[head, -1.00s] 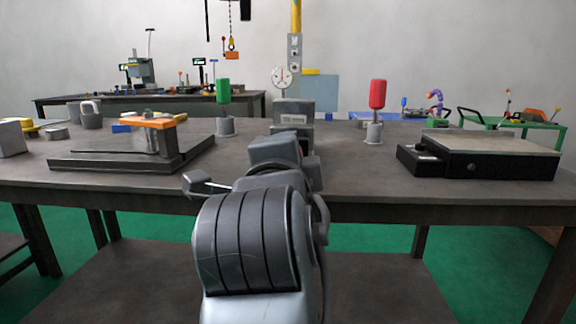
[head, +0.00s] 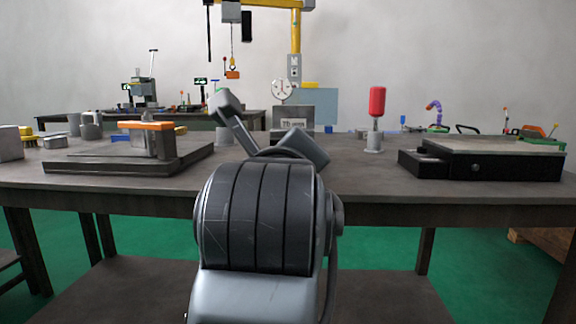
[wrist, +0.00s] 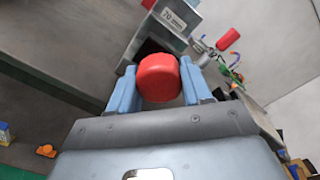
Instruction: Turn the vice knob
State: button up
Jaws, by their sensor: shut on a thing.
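A red rounded knob (wrist: 159,76) fills the gap between the blue fingers of my gripper (wrist: 160,92) in the wrist view. The fingers are shut on its two sides. Just beyond it is a grey block with a printed label (wrist: 174,20) and a dark opening, which appears to be the vice body. In the head view the grey labelled block (head: 293,120) stands on the workbench behind my arm. My arm hides the knob and my gripper there.
The workbench (head: 350,184) carries a plate fixture with an orange bar (head: 148,126) at left. A red-handled tool (head: 377,103) stands in a grey holder right of the block. A flat black-sided plate (head: 490,160) lies at far right.

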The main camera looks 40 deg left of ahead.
jog(key=shift+f+m+b, duration=0.2)
jog(key=shift+m+b, duration=0.2)
jog(key=shift+m, duration=0.7)
jog(key=o, duration=1)
jog(key=shift+r, duration=0.1)
jog(key=shift+o, duration=0.2)
jog(key=p+v, duration=0.1)
jog(key=v, duration=0.6)
jog(key=shift+s+d+p, duration=0.25)
jog(key=shift+s+p, duration=0.05)
jog(key=shift+s, duration=0.05)
